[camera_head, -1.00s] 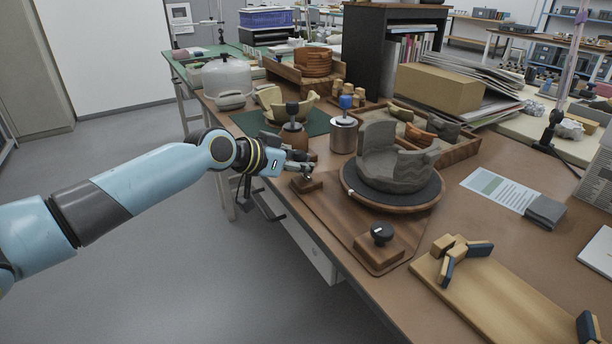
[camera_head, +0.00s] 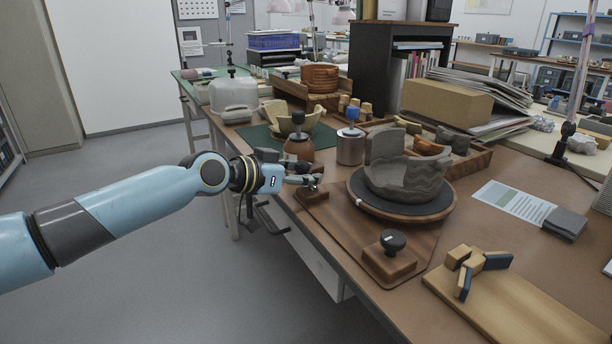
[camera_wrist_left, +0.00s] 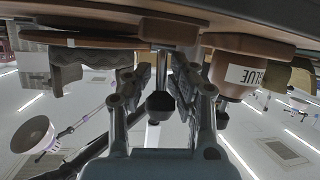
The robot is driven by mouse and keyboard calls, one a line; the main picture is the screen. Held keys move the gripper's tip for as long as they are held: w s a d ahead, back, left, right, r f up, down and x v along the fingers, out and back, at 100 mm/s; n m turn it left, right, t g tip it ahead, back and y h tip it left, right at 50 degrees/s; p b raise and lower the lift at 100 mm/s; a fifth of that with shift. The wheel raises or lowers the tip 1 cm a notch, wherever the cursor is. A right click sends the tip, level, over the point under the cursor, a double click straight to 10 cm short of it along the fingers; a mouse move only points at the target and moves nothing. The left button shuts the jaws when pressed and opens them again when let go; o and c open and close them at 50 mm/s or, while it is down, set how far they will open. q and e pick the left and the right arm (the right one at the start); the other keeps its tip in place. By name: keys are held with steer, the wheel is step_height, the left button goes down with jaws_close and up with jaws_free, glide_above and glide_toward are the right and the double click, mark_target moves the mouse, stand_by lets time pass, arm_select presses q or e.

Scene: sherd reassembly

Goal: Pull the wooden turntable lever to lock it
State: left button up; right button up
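The grey clay vessel (camera_head: 405,180) stands on the round turntable (camera_head: 402,212), a dark disc with a wooden rim on a wooden base board (camera_head: 335,222). A small wooden block (camera_head: 312,194) sits at the board's left edge, beside my left gripper (camera_head: 312,180). In the upside-down left wrist view, a thin stem with a black knob (camera_wrist_left: 160,105) extends from a wooden block (camera_wrist_left: 168,31); it appears to be the lever. The knob lies between the spread fingers of my left gripper (camera_wrist_left: 163,92). Finger contact cannot be told. My right gripper is out of view.
A wooden block with a black knob (camera_head: 392,242) stands on the board's front corner. A metal cylinder (camera_head: 351,149) stands behind. A pale wooden board (camera_head: 510,305) lies front right. Floor left of the table is clear.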

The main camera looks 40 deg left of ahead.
arm_select(q)
steer(key=o, duration=0.5)
steer(key=shift+v, duration=3.75)
